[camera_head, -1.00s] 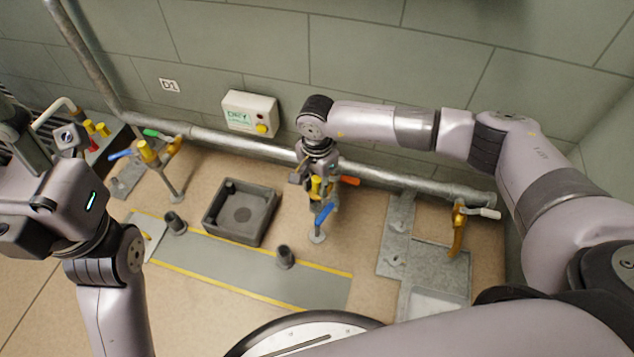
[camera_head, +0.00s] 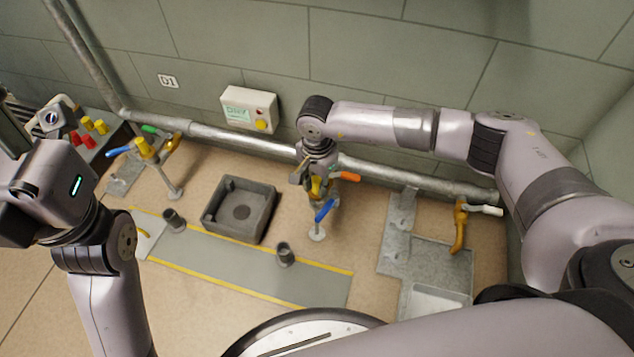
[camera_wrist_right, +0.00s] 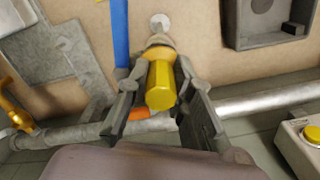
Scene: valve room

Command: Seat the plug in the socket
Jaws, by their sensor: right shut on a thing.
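My right gripper (camera_head: 315,178) is shut on a yellow hex-headed plug (camera_wrist_right: 161,84), with one dark finger on each side of it in the right wrist view. The plug stands in line with a grey metal collar (camera_wrist_right: 158,41) on an upright post. The fingers hide the sides of the joint, so I cannot tell how deep it sits. A blue handle (camera_head: 325,210) and an orange handle (camera_head: 345,176) lie close to the gripper. My left wrist is at the left edge of the head view; its fingers are not clear.
A grey pipe (camera_head: 235,140) runs along the wall. A square dark tray (camera_head: 218,231) and two dark cups (camera_head: 174,220) (camera_head: 285,255) stand on the floor. A second valve stand with a yellow cap (camera_head: 145,148) is at left. A control box (camera_head: 249,108) hangs on the wall.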

